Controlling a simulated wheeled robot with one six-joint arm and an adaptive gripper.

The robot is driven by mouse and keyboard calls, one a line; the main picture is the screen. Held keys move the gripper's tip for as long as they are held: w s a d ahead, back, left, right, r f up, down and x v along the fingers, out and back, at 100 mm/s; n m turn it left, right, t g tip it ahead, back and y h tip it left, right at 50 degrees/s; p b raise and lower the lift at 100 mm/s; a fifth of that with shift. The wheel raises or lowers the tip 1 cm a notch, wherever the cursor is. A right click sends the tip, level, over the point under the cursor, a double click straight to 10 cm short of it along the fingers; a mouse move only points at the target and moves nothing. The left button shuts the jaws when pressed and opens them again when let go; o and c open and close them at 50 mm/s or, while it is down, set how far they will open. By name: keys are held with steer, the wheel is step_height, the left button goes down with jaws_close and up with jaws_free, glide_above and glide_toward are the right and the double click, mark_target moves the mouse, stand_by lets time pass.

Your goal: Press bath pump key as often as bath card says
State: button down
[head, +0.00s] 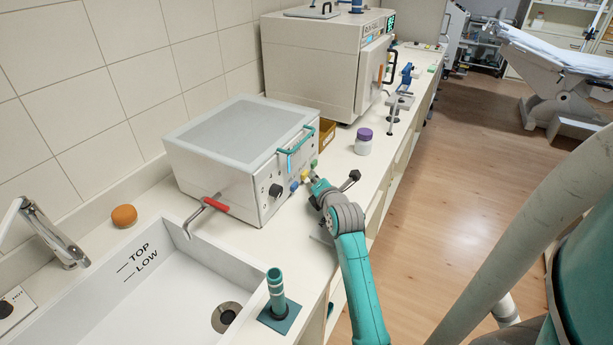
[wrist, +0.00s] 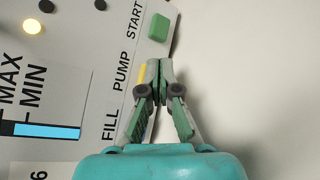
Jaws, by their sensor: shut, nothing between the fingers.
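The bath is a white box (head: 185,165) with a grey lid on the counter. Its front panel (wrist: 75,60) fills the left of the wrist view, lettered FILL, PUMP and START. A yellow key (wrist: 143,73) lies beside PUMP, partly hidden by my fingers. A green key (wrist: 159,27) lies beside START; the FILL key is hidden there, but a blue key (head: 294,186) shows in the head view. My gripper (wrist: 160,62) is shut and empty, its tips over or beside the yellow key; I cannot tell if they touch. I see no readable bath card.
The panel gauge (wrist: 45,130) shows blue between MIN and MAX. One lamp (wrist: 33,26) glows yellow. A red-handled lever (head: 215,204) and black knob (head: 274,190) stick out near the sink (head: 165,285). A purple-capped jar (head: 363,145) stands beyond my gripper.

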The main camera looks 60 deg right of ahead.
steer(key=shift+w, duration=0.5)
stand_by(0.6)
steer(key=shift+s, duration=0.9)
steer(key=shift+s+d, duration=0.2)
steer(key=shift+s, duration=2.3)
